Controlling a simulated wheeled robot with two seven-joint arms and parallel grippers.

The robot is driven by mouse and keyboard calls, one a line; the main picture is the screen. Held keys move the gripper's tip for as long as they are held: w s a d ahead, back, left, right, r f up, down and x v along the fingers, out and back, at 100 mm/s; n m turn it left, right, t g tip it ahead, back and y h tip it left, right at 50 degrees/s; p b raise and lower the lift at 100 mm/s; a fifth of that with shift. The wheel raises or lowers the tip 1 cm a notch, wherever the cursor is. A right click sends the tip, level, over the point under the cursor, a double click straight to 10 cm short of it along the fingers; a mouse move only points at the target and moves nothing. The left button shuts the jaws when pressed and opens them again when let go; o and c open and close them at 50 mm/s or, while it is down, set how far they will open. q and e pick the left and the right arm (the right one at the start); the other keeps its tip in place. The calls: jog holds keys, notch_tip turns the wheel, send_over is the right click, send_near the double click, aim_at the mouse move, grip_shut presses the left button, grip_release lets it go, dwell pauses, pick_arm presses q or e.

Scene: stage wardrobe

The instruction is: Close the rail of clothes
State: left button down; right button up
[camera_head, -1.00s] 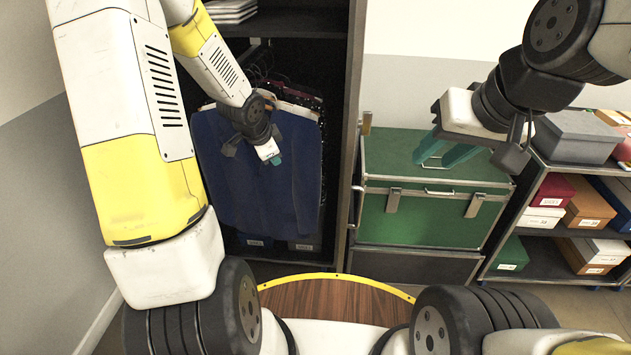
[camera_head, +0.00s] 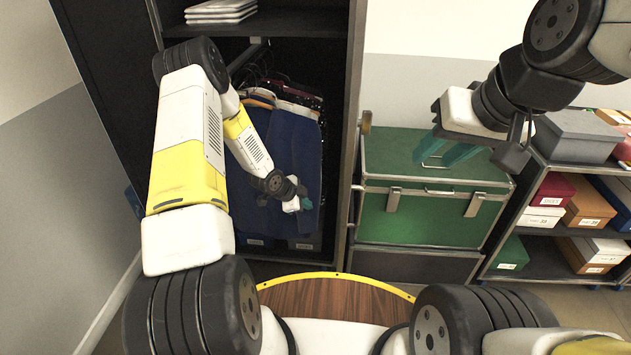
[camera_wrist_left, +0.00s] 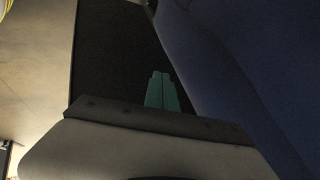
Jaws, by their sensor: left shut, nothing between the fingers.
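The rail of clothes hangs inside a tall dark wardrobe. A dark grey rail bar (camera_head: 250,58) shows below the shelf. A dark blue garment (camera_head: 298,150) hangs at the front of the clothes, with other hangers and garments behind it. My left gripper (camera_head: 304,204) is in front of the blue garment's lower part, shut and empty. I cannot tell whether it touches the cloth. My left arm covers the left of the wardrobe opening. In the left wrist view the shut teal fingers (camera_wrist_left: 162,92) point at a dark gap beside the blue garment (camera_wrist_left: 235,65). My right gripper (camera_head: 445,155) is open and empty.
A green trunk (camera_head: 430,205) stands right of the wardrobe, below my right gripper. A shelf rack (camera_head: 545,240) with several boxes stands further right. White folded items (camera_head: 220,12) lie on the wardrobe shelf. The wardrobe's right side panel (camera_head: 350,130) edges the opening.

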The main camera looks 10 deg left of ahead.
aim_at(317, 202)
pick_arm(q)
jog(key=w, duration=0.1)
jog(key=w+f, duration=0.1)
jog(key=w, duration=0.2)
jog(key=shift+w+d+f, duration=0.35)
jog(key=shift+d, duration=0.05)
jog(key=shift+w, duration=0.15)
